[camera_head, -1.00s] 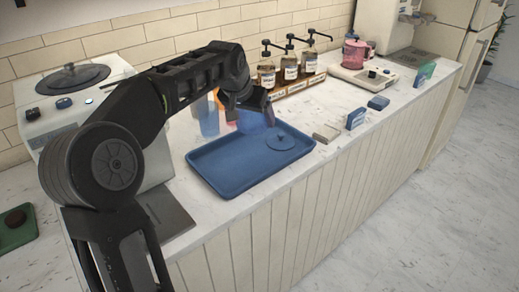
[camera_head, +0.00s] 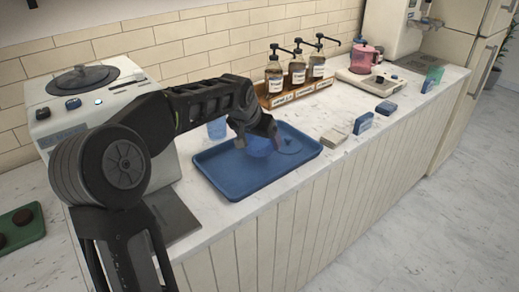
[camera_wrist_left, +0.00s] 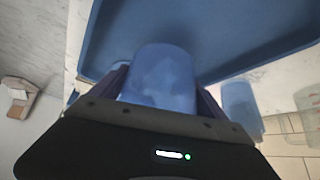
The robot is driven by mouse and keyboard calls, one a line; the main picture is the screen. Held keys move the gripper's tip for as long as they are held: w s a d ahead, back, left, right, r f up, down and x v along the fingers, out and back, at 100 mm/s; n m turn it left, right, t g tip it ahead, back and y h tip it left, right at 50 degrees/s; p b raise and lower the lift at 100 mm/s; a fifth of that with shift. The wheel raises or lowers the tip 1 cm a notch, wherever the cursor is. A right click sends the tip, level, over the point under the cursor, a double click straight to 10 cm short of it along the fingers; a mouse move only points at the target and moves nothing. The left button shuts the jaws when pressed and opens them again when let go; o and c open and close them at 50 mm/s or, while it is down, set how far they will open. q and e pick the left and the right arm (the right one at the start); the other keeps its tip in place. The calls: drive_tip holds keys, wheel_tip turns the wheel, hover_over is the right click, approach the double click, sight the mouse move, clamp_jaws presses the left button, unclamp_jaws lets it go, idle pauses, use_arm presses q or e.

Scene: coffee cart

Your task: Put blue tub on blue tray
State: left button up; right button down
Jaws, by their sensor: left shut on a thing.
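The blue tub (camera_head: 258,148) is between the fingers of my left gripper (camera_head: 260,138), which is shut on it. It also fills the middle of the left wrist view (camera_wrist_left: 160,75). The blue tray (camera_head: 215,168) lies on the counter, its long front rim along the counter's front. The tub is over the tray's back middle part in the head view; I cannot tell whether it touches the tray floor. The tray also shows in the left wrist view (camera_wrist_left: 215,35). My right gripper is not in view.
A translucent blue cup (camera_head: 217,129) stands behind the tray. Pump bottles (camera_head: 297,70) in a wooden rack stand behind right. A small beige block (camera_head: 334,138) lies right of the tray. A grinder-like machine (camera_head: 85,100) stands left.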

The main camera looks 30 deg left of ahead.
sight(252, 137)
use_arm(q)
drive_tip(key=shift+f, duration=1.75)
drive_tip(key=shift+f, duration=0.15)
drive_tip(key=o, duration=1.7)
drive_tip(key=shift+o, duration=0.2)
drive_tip(key=shift+r, duration=0.2)
drive_tip(key=v, duration=1.2)
drive_tip(key=shift+s+f, duration=0.1)
